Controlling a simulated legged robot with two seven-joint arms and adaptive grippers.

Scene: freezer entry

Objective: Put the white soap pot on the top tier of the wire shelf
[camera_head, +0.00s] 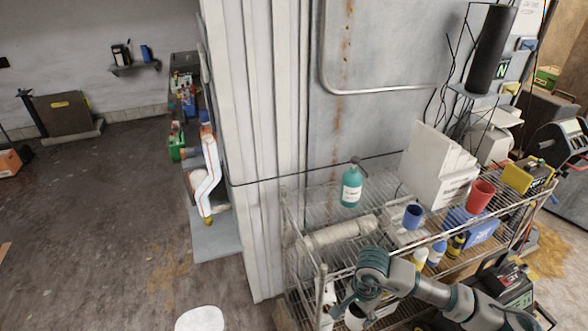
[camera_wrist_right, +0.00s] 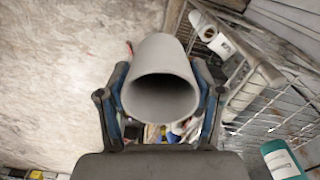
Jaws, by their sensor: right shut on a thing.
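My right gripper (camera_head: 358,298) is at the front of the wire shelf (camera_head: 318,275), at its left part. In the right wrist view the fingers (camera_wrist_right: 160,98) are shut on the white soap pot (camera_wrist_right: 160,70), a pale hollow cylinder with its open end toward the camera. In the head view the hand and arm hide most of what is held. The top tier (camera_head: 315,200) of the shelf has bare wire left of a teal pump bottle (camera_head: 351,188). My left gripper is in neither view.
The top tier also carries a white rolled item (camera_head: 340,233), a blue cup (camera_head: 412,217), a red cup (camera_head: 481,195), white boxes (camera_head: 435,170) and a yellow item (camera_head: 517,178). A pale wall column (camera_head: 255,150) stands left of the shelf.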

